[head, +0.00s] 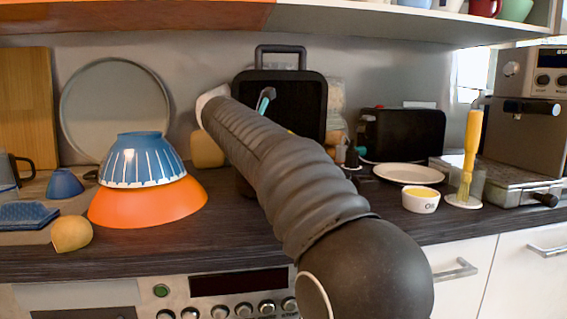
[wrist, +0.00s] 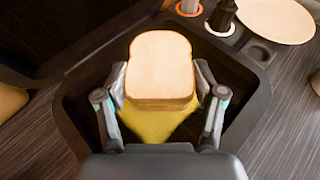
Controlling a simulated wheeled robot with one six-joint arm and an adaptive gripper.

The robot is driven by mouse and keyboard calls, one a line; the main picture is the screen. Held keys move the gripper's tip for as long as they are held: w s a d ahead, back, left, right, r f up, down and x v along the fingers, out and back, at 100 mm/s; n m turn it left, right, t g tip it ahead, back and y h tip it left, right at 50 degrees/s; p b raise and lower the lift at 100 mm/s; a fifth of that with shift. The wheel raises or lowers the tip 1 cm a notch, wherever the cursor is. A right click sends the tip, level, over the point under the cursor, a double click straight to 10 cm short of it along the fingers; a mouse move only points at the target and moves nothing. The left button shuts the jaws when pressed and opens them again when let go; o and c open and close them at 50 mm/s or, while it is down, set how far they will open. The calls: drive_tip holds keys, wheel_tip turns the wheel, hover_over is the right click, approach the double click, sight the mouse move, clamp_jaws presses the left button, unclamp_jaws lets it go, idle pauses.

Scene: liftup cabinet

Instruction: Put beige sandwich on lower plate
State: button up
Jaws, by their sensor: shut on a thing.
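The beige sandwich (wrist: 160,68), shaped like a bread slice, is between the fingers of my gripper (wrist: 162,92) in the wrist view. The gripper is shut on its two sides. A yellow surface shows just under the sandwich, inside a dark open case (wrist: 250,108); I cannot tell whether they touch. A pale round plate (wrist: 279,18) lies at the top right of the wrist view. In the head view this plate (head: 408,174) lies empty on the counter, right of my arm. There my arm hides the sandwich and most of the gripper.
The case's dark lid (head: 290,90) stands upright behind my arm. A black toaster (head: 402,133) is behind the plate. Blue and orange bowls (head: 148,203) stand left.

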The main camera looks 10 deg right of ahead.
drive_tip(key=shift+f+b, duration=0.55)
drive_tip(key=shift+f, duration=1.45)
drive_tip(key=shift+f, duration=0.2)
drive_tip(key=o, duration=1.2)
drive_tip(key=shift+r, duration=0.1)
drive_tip(key=shift+a+r, duration=0.1)
drive_tip(key=shift+r, duration=0.1)
drive_tip(key=v, duration=1.1)
drive_tip(key=shift+s+a+r+p, duration=0.15)
drive_tip(key=shift+s+a+p, duration=0.05)
drive_tip(key=shift+s+p, duration=0.1)
